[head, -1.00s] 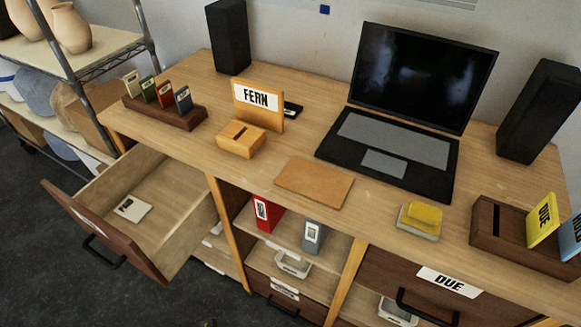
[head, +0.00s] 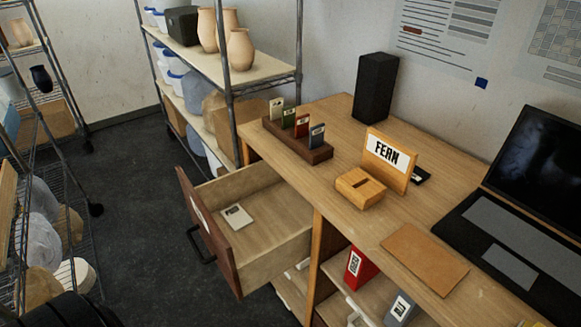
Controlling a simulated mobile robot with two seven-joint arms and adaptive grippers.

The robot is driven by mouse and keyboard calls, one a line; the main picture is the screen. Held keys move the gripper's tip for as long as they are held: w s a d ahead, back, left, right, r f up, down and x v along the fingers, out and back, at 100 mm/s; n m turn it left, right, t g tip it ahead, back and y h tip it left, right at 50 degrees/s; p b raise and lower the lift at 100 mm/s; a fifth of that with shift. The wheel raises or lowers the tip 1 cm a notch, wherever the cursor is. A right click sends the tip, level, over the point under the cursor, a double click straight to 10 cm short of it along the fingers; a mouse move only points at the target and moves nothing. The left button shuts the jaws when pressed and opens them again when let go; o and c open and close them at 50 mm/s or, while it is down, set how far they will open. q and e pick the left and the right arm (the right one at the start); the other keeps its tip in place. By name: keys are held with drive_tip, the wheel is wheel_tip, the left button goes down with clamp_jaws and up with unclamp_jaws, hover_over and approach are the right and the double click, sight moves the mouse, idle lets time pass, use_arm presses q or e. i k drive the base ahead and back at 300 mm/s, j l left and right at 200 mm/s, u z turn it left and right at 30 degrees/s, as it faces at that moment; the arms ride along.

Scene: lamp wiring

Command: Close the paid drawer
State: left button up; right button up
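The paid drawer (head: 282,228) is pulled out from the left end of the wooden desk. Its dark brown front (head: 208,235) has a white label, too slanted to read, and a black bar handle (head: 196,247). A small pale card with a dark mark (head: 236,217) lies flat on the drawer floor. The rest of the drawer is empty. Neither of my grippers is in view.
The desk top (head: 350,222) holds a brown rack (head: 296,142) of several cards, a FERN sign (head: 388,158), a speaker (head: 376,86), a leather mat (head: 424,260) and a laptop (head: 530,200). Wire shelves (head: 232,95) stand behind the drawer. Dark floor (head: 135,200) lies clear left of it.

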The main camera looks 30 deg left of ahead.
sight(278, 238)
drive_tip(key=u, duration=1.65)
